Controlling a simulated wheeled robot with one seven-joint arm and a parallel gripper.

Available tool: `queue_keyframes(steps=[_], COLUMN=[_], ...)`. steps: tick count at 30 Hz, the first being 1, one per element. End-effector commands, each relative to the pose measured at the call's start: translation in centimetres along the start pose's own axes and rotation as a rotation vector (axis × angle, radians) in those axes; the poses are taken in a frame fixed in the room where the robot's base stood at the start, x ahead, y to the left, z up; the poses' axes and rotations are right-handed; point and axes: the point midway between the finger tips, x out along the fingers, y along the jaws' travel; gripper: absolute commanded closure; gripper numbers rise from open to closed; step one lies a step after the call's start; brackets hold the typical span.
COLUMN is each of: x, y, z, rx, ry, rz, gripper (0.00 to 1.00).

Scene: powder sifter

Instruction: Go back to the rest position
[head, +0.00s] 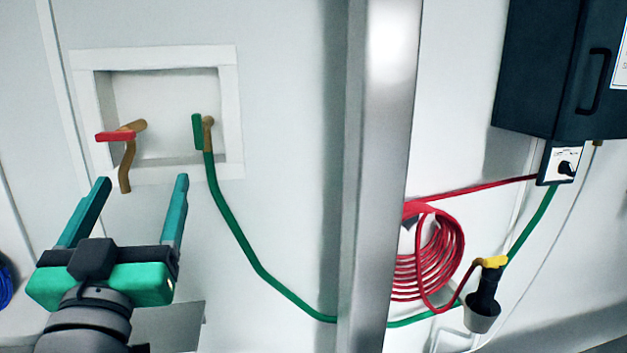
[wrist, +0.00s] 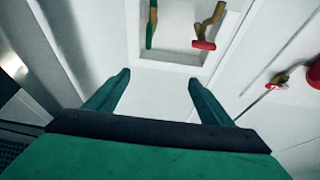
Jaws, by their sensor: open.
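My gripper (head: 143,186) is at the lower left of the head view, with its two teal fingers spread apart and nothing between them. In the wrist view my gripper (wrist: 158,84) is also open and empty, facing a white wall. The fingertips appear below the recessed wall box (head: 229,110), apart from the taps as far as I can tell. In the box are a brass tap with a red handle (head: 115,136) and a tap with a green handle (head: 197,131). Both taps also show at the top of the wrist view, the red one (wrist: 204,44) and the green one (wrist: 149,35).
A green hose (head: 237,230) runs from the green tap behind a metal post (head: 378,180). Right of the post are a coiled red hose (head: 428,258), a dark sprayer-like fitting with a yellow top (head: 483,300) and a dark wall cabinet (head: 548,65).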

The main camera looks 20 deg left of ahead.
Motion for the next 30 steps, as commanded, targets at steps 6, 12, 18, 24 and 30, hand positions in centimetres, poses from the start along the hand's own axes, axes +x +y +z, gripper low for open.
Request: queue_keyframes(steps=[6, 12, 18, 24, 30], x=[0.2, 0.5, -0.3, -2.2, -5.3], y=[0.5, 2.8, 5.8, 9.0, 12.2], z=[1.4, 7.3, 14.1, 20.5, 26.4], rx=[-0.006, -0.029, -0.05, -0.061, -0.068], ry=[-0.014, -0.066, -0.122, -0.176, -0.229], rz=[0.004, 0.017, 0.035, 0.059, 0.089], gripper=[0.25, 0.25, 0.25, 0.25, 0.25])
